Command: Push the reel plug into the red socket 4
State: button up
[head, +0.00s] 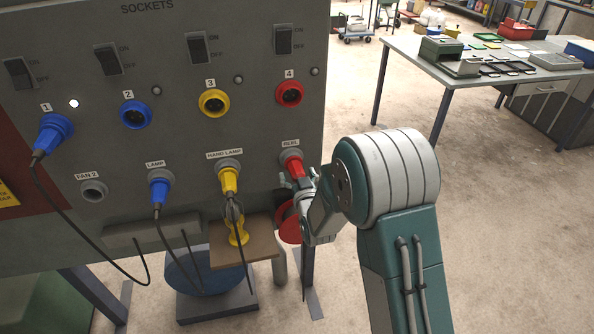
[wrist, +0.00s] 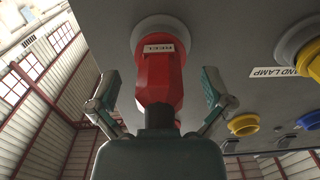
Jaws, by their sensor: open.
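The red reel plug (head: 294,167) sits in the grey holder labelled REEL, low on the right of the socket panel. The wrist view shows the plug (wrist: 158,80) upright in the picture, its far end at the round holder on the panel. My gripper (head: 302,184) is at the plug in the head view. In the wrist view my gripper (wrist: 161,85) is open, one finger on each side of the plug, with a visible gap on both sides. The red socket 4 (head: 289,93) is empty, directly above the REEL holder, under a switch.
Blue socket 2 (head: 136,115) and yellow socket 3 (head: 214,102) are empty. A blue plug (head: 53,134) is in socket 1. The lamp plug (head: 160,188) and yellow hand lamp plug (head: 229,181) hang left of my gripper with cables. A worktable (head: 480,70) stands behind right.

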jog(key=shift+w+r, duration=0.3)
jog(key=shift+w, duration=0.2)
dwell(0.4)
grip_shut()
jog(key=shift+s, duration=0.6)
jog(key=shift+s, duration=0.1)
jog(key=shift+v, duration=2.1)
jog(key=shift+f, duration=0.2)
jog(key=shift+s, duration=0.1)
